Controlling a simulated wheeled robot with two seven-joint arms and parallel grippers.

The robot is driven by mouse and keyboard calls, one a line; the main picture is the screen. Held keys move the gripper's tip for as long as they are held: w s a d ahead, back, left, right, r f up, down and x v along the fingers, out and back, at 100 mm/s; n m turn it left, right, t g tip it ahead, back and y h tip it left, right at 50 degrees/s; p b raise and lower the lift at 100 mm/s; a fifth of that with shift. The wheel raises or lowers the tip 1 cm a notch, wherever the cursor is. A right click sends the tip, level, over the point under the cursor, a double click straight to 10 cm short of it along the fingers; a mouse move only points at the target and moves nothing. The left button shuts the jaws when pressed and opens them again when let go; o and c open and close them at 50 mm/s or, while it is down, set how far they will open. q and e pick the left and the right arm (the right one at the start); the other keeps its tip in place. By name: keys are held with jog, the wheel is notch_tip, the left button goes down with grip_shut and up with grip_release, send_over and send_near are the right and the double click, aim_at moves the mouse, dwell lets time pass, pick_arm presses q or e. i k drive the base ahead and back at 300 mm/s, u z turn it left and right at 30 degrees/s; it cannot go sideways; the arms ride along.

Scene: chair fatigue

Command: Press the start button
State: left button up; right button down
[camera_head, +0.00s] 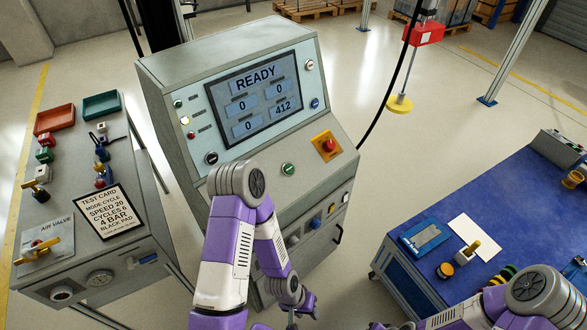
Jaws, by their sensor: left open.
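The grey control console (160,75) stands in the middle with a screen (252,98) reading READY. A round green button (288,169), probably the start button, sits on its lower sloped panel; its label is too small to read. A red mushroom button (328,145) on a yellow plate is to its right, and a black knob (211,158) to its left. My left arm's elbow rises in front of the console. My left gripper (304,308) hangs low in front of the console, below the green button and apart from it, open and empty. My right gripper is below the picture edge.
A grey side bench (60,215) at left holds trays, valves and a test card (104,212). A blue-topped table (480,200) at right carries small parts. The floor between console and table is clear.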

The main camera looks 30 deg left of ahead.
aim_at(289, 169)
jog(key=k, duration=0.35)
jog(key=u, duration=1.15)
